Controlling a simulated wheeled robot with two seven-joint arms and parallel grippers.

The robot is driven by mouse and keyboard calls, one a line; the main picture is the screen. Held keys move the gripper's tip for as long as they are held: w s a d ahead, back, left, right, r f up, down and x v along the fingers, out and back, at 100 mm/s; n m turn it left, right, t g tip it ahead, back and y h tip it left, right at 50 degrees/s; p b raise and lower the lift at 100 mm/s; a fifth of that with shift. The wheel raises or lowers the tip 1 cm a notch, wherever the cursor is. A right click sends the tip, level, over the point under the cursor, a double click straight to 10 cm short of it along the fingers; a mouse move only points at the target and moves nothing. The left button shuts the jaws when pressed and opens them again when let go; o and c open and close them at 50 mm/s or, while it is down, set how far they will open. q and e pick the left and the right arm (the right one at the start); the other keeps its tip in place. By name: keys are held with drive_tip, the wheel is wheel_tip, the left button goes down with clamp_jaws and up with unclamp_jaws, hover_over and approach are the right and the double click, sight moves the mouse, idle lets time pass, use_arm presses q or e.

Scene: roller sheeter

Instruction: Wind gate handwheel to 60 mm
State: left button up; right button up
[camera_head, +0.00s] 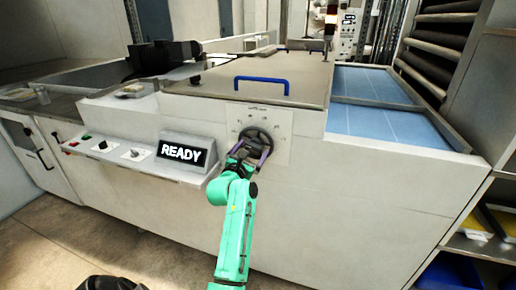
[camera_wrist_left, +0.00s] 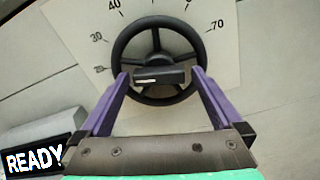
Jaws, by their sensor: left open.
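The black handwheel (camera_head: 264,134) sits on a pale dial plate (camera_head: 283,126) on the machine's front. In the left wrist view the handwheel (camera_wrist_left: 121,42) has several spokes and a dark bar across its lower part. Numbers 20, 30, 40 and 70 are readable on the dial plate (camera_wrist_left: 218,60); the top is cut off by the frame. My left gripper (camera_wrist_left: 159,74) is open, its purple fingers on either side of the wheel's lower part; I cannot tell if they touch it. In the head view my left gripper (camera_head: 250,150) covers the lower wheel.
A display reading READY (camera_head: 182,153) stands left of the wheel on a ledge with buttons (camera_head: 102,146). A blue handle (camera_head: 262,79) is on the lid above. Blue panels (camera_head: 385,122) lie to the right. Shelving stands at the far right. Floor shows at lower left.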

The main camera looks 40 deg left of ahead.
use_arm(q)
drive_tip(key=shift+s+r, duration=0.15)
drive_tip(key=shift+s, duration=0.15)
drive_tip(key=shift+s+d+r, duration=0.1)
drive_tip(key=c, duration=1.2)
drive_tip(key=shift+c, duration=0.2)
use_arm(e)
drive_tip(key=shift+s+d, duration=0.25)
drive_tip(key=shift+s, duration=0.45)
drive_tip(key=shift+r, duration=0.1)
